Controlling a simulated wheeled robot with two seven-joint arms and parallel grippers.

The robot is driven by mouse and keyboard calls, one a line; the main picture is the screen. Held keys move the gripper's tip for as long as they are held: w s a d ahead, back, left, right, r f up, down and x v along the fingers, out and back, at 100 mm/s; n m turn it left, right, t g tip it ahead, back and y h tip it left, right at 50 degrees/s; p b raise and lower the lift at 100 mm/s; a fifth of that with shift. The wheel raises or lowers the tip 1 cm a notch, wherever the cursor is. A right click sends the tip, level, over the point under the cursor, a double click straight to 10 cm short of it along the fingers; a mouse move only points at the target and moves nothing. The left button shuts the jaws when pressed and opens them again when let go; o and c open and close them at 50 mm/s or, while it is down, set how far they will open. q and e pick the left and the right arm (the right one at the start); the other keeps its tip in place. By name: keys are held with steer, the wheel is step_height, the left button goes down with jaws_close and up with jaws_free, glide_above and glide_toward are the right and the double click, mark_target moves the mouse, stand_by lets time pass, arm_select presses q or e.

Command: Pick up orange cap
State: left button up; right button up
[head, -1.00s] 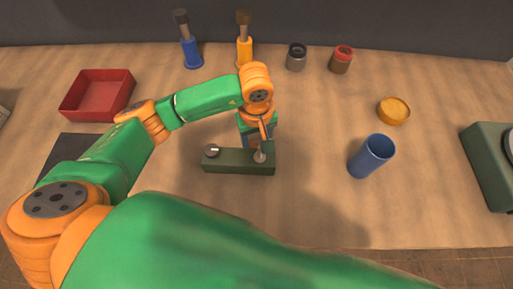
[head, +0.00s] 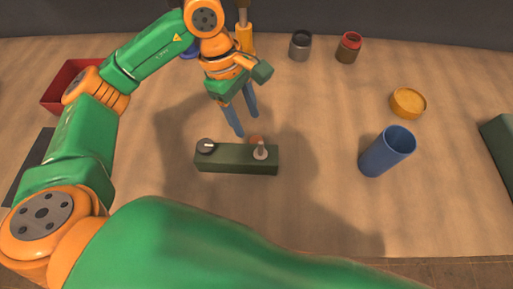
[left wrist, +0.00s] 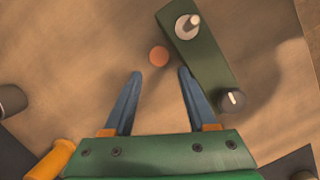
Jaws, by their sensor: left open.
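The orange cap (head: 257,140) is a small round disc on the table, just behind the right end of the green control box (head: 232,160), which partly hides it in the head view. In the left wrist view the gap between the fingertips (left wrist: 160,72) lines up with the cap, which appears just beyond the tips. My right gripper is not in view.
The box carries a knob (head: 206,146) and a lever (head: 261,151). A blue cup (head: 388,151) and a yellow round lid (head: 408,103) stand to the right. Two jars (head: 300,46) (head: 348,47) stand at the back; a red tray (head: 62,92) is at left.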

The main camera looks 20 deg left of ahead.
mark_target(255, 140)
arm_select(q)
steer(key=shift+w+a+f+n+h, duration=0.15)
steer(key=shift+a+f+n+h, duration=0.2)
steer(key=shift+n, duration=0.35)
steer(key=x, duration=0.2)
steer(key=p+x, duration=0.1)
steer(key=d+p+x, duration=0.1)
steer(key=x, duration=0.1)
steer(key=shift+s+f, duration=0.1)
steer(key=shift+s, duration=0.2)
steer(key=shift+w+f, duration=0.1)
steer(key=shift+f, duration=0.25)
jaws_close()
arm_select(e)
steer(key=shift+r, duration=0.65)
